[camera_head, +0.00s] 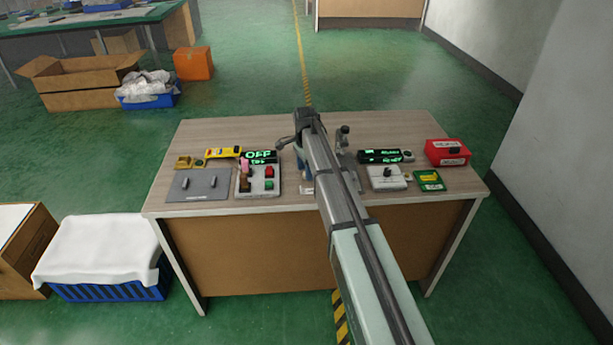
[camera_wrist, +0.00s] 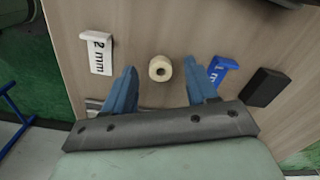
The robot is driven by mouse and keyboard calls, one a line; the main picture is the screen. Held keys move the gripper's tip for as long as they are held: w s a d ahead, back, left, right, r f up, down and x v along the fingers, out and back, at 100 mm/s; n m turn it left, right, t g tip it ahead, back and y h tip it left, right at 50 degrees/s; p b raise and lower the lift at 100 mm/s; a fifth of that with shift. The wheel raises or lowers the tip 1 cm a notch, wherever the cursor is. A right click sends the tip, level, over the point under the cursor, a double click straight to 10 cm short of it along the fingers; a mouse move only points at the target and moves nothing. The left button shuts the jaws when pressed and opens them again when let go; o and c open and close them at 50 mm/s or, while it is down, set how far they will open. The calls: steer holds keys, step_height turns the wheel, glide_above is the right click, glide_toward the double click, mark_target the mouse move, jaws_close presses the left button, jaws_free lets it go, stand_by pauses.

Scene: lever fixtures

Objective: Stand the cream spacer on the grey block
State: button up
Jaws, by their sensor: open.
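The cream spacer (camera_wrist: 160,68) is a short round piece with a dark centre hole, on the wooden table in the wrist view. My gripper (camera_wrist: 161,84) is open, with one blue finger on each side of the spacer and neither visibly touching it. A dark grey, nearly black block (camera_wrist: 265,87) lies to the right of the right finger; it is the only block in that view that could be the grey block. In the head view my arm hides the spacer, and I cannot make out the block there.
A white "2 mm" piece (camera_wrist: 97,52) lies left of the fingers, and a blue marked piece (camera_wrist: 220,69) lies close to the right finger. The table also holds a grey plate (camera_head: 199,187), a button box (camera_head: 258,181), a white switch box (camera_head: 387,178) and a red box (camera_head: 447,152).

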steer(key=shift+f, duration=0.55)
jaws_close()
